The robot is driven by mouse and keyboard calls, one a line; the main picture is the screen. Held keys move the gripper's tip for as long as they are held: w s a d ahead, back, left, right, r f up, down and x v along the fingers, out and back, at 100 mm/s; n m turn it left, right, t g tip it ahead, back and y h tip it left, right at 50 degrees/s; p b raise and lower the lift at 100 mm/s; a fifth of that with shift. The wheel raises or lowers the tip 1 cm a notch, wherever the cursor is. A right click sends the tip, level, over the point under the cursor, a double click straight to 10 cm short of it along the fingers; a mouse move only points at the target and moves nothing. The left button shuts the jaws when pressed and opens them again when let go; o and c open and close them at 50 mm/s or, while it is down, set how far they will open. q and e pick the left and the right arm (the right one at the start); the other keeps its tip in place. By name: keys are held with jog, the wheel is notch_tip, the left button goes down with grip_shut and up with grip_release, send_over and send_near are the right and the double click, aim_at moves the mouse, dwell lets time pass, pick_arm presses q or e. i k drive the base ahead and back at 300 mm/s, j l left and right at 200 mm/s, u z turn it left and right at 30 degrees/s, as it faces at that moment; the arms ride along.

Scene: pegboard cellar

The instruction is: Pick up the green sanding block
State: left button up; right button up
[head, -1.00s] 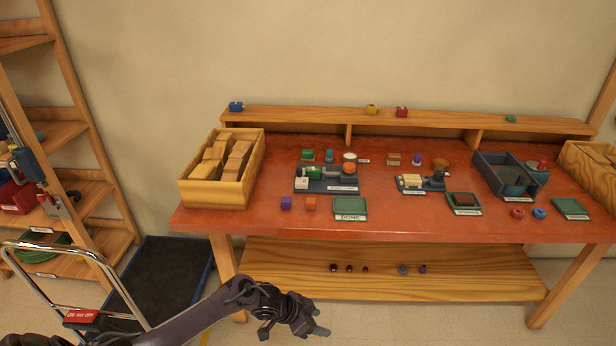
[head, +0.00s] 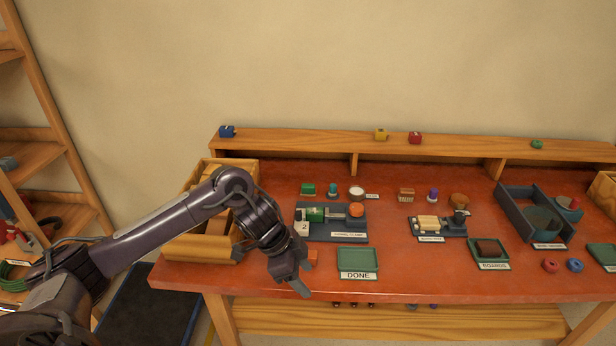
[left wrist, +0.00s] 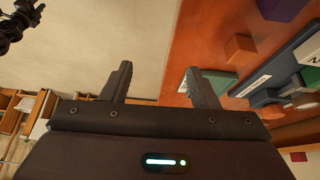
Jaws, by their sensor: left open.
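The green sanding block is most likely the small green block (head: 308,189) at the back of the red tabletop, behind the toggle clamp fixture; no label on it is readable. My left gripper (head: 302,284) is open and empty. In the head view it hangs over the table's front edge, left of the DONE tray (head: 358,262), nearer to me than the green block and apart from it. In the left wrist view the two fingers (left wrist: 160,85) stand wide apart with nothing between them. The green block is not clearly seen there. My right gripper does not show.
The clamp fixture (head: 332,230) holds a green cylinder. An orange block (head: 312,257) is partly behind my left gripper; a purple block (left wrist: 282,8) shows in the wrist view. A teal piece (head: 333,189) and white round piece (head: 357,192) stand near the green block. My arm crosses the wooden bin (head: 190,248).

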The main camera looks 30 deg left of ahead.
aim_at(307, 190)
jog(key=i+j, duration=1)
jog(key=i, duration=0.15)
